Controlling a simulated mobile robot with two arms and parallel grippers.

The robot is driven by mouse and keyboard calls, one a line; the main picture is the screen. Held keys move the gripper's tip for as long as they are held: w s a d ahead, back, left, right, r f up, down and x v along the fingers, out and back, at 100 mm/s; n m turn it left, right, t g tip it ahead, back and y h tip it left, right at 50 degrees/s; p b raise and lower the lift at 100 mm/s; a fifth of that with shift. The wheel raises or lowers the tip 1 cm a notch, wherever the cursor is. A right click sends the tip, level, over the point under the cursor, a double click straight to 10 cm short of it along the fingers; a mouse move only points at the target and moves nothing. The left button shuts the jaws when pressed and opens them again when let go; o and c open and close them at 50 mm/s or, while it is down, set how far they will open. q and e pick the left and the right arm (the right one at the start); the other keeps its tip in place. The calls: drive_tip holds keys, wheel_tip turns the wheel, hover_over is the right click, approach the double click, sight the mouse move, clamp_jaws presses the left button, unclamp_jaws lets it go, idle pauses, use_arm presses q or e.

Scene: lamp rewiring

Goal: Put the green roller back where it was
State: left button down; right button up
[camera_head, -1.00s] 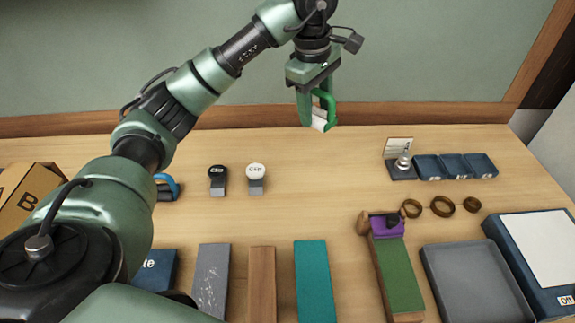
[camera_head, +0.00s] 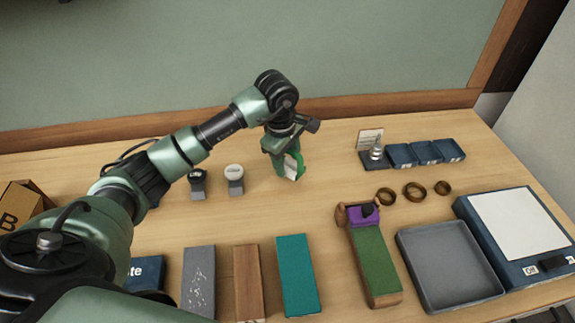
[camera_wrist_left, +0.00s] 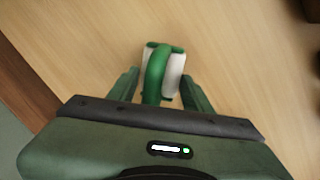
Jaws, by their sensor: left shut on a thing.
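The green roller (camera_head: 291,168) has a green handle and a white roll. My left gripper (camera_head: 286,164) is shut on it and holds it over the back middle of the table. In the left wrist view the green roller (camera_wrist_left: 158,72) sits between the two fingers of my left gripper (camera_wrist_left: 160,92), with bare wood beyond it. I cannot tell whether the roller touches the table. My right gripper does not show.
Two stamp-like pieces, one black-topped (camera_head: 198,183) and one white-topped (camera_head: 234,178), stand left of the roller. Several rings (camera_head: 414,191), blue bins (camera_head: 425,152) and a grey tray (camera_head: 450,265) lie right. A teal block (camera_head: 297,275) lies in front. Wood around the roller is clear.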

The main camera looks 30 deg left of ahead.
use_arm(q)
wheel_tip(320, 180, down, 2)
drive_tip(key=shift+f, duration=0.5)
drive_tip(key=c, duration=0.9)
unclamp_jaws()
drive_tip(key=shift+o, duration=1.4)
drive_tip(key=shift+r, duration=0.5)
wheel_tip(320, 180, up, 11)
drive_tip(key=s+b, duration=0.2)
drive_tip(key=shift+a+b, duration=0.15)
drive_tip(key=shift+b, duration=0.25)
